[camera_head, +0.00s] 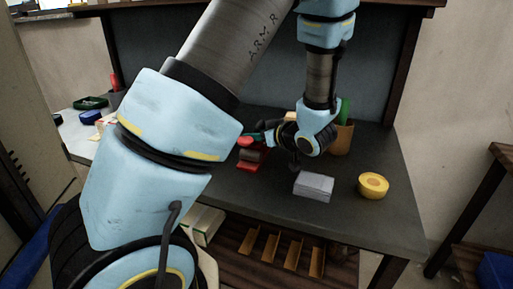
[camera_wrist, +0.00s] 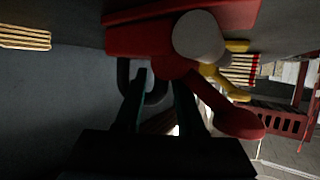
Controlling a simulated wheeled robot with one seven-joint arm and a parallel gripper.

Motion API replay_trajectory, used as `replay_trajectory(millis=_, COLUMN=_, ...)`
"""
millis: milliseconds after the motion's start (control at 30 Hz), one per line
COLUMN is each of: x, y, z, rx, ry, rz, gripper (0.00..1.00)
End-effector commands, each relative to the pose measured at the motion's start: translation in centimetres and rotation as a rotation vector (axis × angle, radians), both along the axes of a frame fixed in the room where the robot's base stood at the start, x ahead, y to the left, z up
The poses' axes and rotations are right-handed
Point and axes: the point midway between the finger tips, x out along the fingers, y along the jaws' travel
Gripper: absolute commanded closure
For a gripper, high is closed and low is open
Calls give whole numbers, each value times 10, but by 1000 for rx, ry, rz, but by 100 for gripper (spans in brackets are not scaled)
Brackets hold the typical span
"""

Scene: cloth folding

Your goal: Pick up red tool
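The red tool (camera_head: 247,166) stands on the dark workbench left of centre, with red above and below a darker middle. In the wrist view the red tool (camera_wrist: 225,108) fills the upper middle, with a thick body, a rounded grey part and a red handle slanting down to the right. My gripper (camera_wrist: 160,78) is open, its two dark fingers apart and pointing at the tool's underside. A dark curved loop shows around the fingertips; I cannot tell whether they touch it. In the head view my wrist is just right of the tool and the fingers are mostly hidden.
A grey block (camera_head: 314,186) and a yellow tape roll (camera_head: 373,185) lie on the workbench (camera_head: 372,220) to the right. A brown cup (camera_head: 342,139) with something green stands behind my wrist. The bench front between the tool and block is clear.

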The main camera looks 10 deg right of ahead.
Motion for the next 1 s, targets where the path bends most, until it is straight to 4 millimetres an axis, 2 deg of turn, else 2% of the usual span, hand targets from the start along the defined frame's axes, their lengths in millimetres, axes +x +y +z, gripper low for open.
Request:
replay_trajectory(millis=167, x=0, y=0, z=0, rx=0, ry=0, rz=0, gripper=62)
replay_trajectory(millis=500, x=0, y=0, z=0, rx=0, ry=0, rz=1, gripper=99)
replay_trajectory(millis=1000, x=0, y=0, z=0, rx=0, ry=0, rz=1, gripper=100)
